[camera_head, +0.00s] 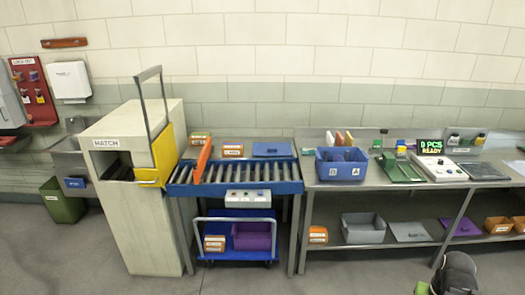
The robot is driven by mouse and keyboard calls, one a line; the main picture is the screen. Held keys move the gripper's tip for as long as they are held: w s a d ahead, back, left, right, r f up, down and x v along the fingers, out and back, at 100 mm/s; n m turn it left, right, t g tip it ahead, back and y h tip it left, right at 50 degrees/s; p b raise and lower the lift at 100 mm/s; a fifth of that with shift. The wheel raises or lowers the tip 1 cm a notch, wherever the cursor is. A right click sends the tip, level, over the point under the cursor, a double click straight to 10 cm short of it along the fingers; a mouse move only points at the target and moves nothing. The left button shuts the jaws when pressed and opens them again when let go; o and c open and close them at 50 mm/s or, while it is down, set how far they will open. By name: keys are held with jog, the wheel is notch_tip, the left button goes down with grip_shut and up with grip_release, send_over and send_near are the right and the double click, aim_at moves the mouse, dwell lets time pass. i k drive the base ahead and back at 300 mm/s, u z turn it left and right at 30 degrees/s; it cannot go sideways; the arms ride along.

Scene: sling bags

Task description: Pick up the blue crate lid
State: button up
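A flat blue panel that looks like the crate lid (272,149) lies at the back right of the roller conveyor, close to the wall. A blue crate (342,172) marked A and B stands on the steel bench to its right, with dark contents showing. A dark grey rounded part (458,274) at the bottom right edge looks like my arm, cut off by the frame, with a bit of green beside it. It is far from the lid. I cannot make out my gripper's fingers there or whether they are open.
An orange bar (202,160) slants up across the conveyor (290,188), left of the lid. Orange-and-white boxes (232,150) sit behind the rollers. A hatch cabinet (135,200) stands at the left. A cart (237,255) is under the conveyor. The front floor is mostly clear.

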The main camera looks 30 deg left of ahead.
aim_at(259, 149)
jog(key=u, duration=0.4)
jog(key=i, duration=1.95)
jog(key=u, duration=1.4)
jog(key=i, duration=1.6)
jog(key=u, duration=1.1)
jog(key=i, duration=0.35)
jog(key=u, duration=0.4)
